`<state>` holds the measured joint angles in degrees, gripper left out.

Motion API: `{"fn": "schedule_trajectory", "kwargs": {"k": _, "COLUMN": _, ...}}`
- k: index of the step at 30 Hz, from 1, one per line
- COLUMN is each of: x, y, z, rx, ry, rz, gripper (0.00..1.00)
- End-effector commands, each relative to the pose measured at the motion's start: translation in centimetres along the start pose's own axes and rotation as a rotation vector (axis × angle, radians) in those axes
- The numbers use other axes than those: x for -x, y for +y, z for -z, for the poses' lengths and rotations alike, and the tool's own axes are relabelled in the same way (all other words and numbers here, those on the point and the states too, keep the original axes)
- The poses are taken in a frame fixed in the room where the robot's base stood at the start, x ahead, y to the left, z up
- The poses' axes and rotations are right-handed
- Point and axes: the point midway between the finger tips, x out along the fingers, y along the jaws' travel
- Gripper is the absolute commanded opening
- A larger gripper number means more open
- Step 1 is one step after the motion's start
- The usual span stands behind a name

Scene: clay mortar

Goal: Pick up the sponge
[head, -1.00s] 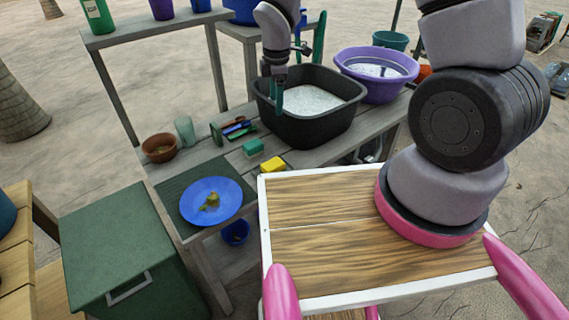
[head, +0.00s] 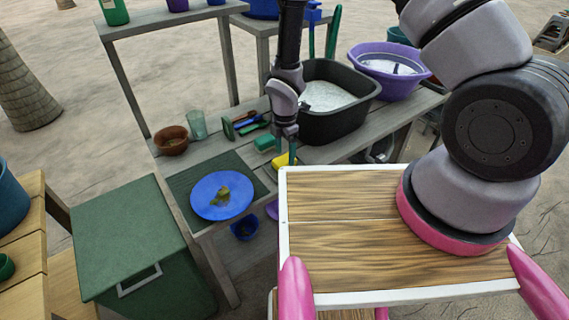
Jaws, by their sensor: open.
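The yellow sponge (head: 281,160) lies near the front edge of the grey wooden bench, just behind my wooden-topped base. My gripper (head: 286,143) points down right above it and hides part of it. The jaws are open; they are small here, and I cannot tell whether they touch the sponge or stand around it.
A green block (head: 265,143) lies close left of my gripper. The black basin (head: 340,125) with whitish content stands close right. A blue plate (head: 208,203) with food scraps, a brown bowl (head: 171,141), a glass (head: 197,125) and brushes (head: 246,124) are further left.

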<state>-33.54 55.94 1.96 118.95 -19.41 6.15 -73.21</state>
Motion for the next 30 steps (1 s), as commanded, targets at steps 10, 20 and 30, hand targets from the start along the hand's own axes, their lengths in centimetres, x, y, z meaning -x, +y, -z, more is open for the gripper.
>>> {"fn": "schedule_trajectory", "kwargs": {"k": 10, "x": -3.5, "y": 0.0, "z": 0.2, "rx": 0.0, "ry": 0.0, "rz": 0.001, "gripper": 0.75}}
{"fn": "schedule_trajectory", "kwargs": {"k": 20, "x": -3.5, "y": 0.1, "z": 0.2, "rx": -0.001, "ry": 0.0, "rz": 0.001, "gripper": 0.14}}
{"fn": "schedule_trajectory", "kwargs": {"k": 30, "x": -3.1, "y": 0.1, "z": 0.2, "rx": -0.001, "ry": 0.0, "rz": 0.0, "gripper": 0.06}}
